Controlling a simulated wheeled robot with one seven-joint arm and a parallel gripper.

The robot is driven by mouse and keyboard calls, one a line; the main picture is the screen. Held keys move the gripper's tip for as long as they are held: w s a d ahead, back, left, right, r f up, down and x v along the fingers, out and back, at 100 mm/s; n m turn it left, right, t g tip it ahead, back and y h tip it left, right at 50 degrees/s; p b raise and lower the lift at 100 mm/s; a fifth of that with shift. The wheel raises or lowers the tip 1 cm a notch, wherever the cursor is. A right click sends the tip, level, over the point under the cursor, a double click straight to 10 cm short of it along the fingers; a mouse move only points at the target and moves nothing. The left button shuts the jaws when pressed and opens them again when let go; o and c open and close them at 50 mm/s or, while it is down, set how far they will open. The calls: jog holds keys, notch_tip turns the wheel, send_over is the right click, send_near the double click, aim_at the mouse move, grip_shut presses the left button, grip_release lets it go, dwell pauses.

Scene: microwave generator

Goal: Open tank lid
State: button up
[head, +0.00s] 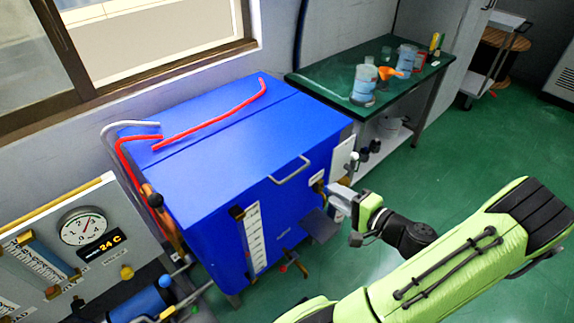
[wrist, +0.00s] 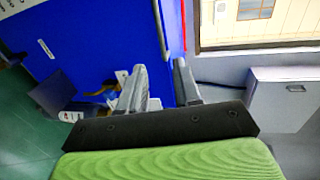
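The blue tank (head: 215,170) stands against the wall below the window, its flat blue lid (head: 240,130) down. A grey bar handle (head: 290,172) sticks out at the lid's front edge. My gripper (head: 336,193) is near the tank's front right corner, to the right of and a little lower than the handle, apart from it. In the wrist view my gripper (wrist: 160,78) has its two fingers apart with nothing between them. A grey bar ahead of the fingers, which looks like the handle (wrist: 158,30), shows against the blue surface.
Red hoses (head: 215,118) lie on top of the tank. A gauge panel (head: 85,235) stands at left. A green-topped table (head: 330,82) with containers is behind at right.

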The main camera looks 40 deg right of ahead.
aim_at(295, 174)
jog(key=w+f, duration=0.1)
jog(key=w, duration=0.4)
jog(key=w+f+b, duration=0.1)
jog(key=w, duration=0.4)
jog(key=w+f+b, duration=0.1)
jog(key=w, duration=0.4)
jog(key=shift+a, duration=0.4)
jog(key=shift+r, duration=0.1)
grip_shut()
